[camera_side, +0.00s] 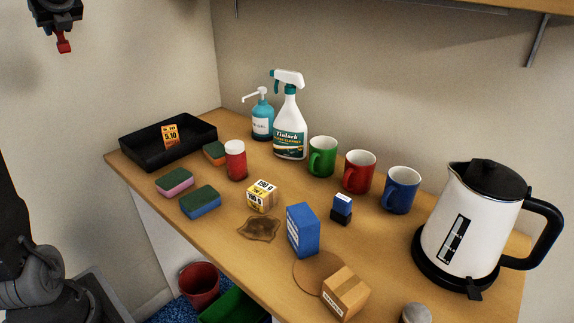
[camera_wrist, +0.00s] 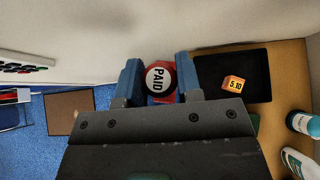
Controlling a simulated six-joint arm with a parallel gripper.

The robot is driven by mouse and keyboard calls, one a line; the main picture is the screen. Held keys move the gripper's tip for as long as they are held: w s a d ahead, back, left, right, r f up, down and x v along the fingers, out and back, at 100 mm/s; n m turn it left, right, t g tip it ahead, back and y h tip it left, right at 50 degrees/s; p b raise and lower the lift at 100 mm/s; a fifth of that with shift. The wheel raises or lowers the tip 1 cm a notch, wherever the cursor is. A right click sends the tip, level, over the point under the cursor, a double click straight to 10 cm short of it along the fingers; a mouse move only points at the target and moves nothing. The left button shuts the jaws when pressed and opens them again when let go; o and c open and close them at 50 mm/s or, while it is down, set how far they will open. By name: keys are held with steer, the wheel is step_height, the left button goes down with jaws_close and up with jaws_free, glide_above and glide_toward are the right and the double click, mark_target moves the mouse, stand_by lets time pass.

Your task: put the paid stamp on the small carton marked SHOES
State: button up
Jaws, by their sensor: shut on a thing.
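My gripper (camera_side: 61,33) is high at the top left of the side view, well above and left of the bench. It is shut on the red paid stamp (camera_wrist: 160,78), whose round face reading PAID shows between the blue fingers in the wrist view. A small brown carton (camera_side: 345,293) with a white label sits at the bench's front edge. A small box with black-and-white labels (camera_side: 262,195) stands mid-bench. I cannot read SHOES on either. A small orange box (camera_side: 170,135) marked 5.10 stands in the black tray (camera_side: 150,148).
A blue box (camera_side: 302,231), a blue stamp (camera_side: 341,209), several mugs, sponges, bottles and a kettle (camera_side: 470,235) crowd the bench. A brown spill (camera_side: 259,229) lies beside the labelled box. A shelf overhangs the back. The air around my gripper is clear.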

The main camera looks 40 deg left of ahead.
steer(key=w+d+m+t+h, duration=0.3)
steer(key=w+d+m+t, duration=0.45)
steer(key=w+d, duration=1.25)
steer(key=w+d+m+t+h, duration=0.15)
steer(key=d+m, duration=0.25)
steer(key=d, duration=0.7)
steer(key=w+d+m+t+h, duration=0.1)
steer(key=w+d+m+h, duration=0.15)
steer(key=d, duration=0.95)
steer(key=r+m+g+h, duration=0.1)
steer(key=m+h, duration=0.8)
steer(key=m, duration=0.2)
glide_above(347, 285)
steer(key=shift+f, duration=15.5)
